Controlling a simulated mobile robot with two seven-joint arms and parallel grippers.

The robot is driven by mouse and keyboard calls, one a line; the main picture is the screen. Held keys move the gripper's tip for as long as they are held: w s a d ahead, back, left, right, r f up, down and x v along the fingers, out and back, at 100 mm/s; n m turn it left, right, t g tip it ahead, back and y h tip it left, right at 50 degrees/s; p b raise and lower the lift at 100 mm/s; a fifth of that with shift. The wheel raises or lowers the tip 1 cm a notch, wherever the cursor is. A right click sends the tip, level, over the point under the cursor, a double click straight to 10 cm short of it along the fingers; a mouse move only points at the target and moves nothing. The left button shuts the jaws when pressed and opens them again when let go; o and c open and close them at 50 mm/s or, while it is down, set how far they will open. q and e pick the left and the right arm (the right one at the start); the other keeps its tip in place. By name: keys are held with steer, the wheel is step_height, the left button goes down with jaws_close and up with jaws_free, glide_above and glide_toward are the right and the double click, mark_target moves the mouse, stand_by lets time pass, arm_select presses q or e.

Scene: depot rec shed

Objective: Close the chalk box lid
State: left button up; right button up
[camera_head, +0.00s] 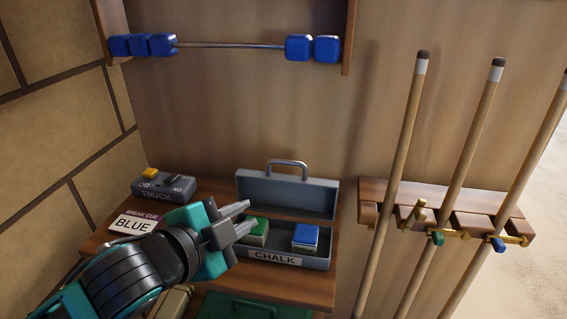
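The grey chalk box (322,262) sits on the wooden shelf with a CHALK label on its front. Its lid (285,197) stands open and upright along the back edge, with a grey handle (287,163) at the top. A green chalk cube (255,228) and a blue chalk cube (305,236) are inside. My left gripper (250,214) is at the left end of the box, its fingers apart with nothing seen between them. It partly covers the box's left end; whether it touches the box I cannot tell. My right gripper is not in view.
A grey TRUCK switch box (165,189) and a BREAK CUE BLUE card (135,224) lie left on the shelf. A cue rack (450,197) with three cues stands right. A rail with blue beads (230,45) is above. A green case (250,308) sits below.

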mark_target(283, 164)
arm_select(q)
step_height(283, 164, up, 5)
steer(key=w+m+h, duration=0.2)
steer(key=w+m, duration=0.1)
steer(key=m, duration=0.3)
steer(key=x, duration=1.2)
steer(key=shift+w+d+f, duration=0.15)
steer(key=shift+d+f, duration=0.05)
steer(key=shift+f, duration=0.05)
jaws_close()
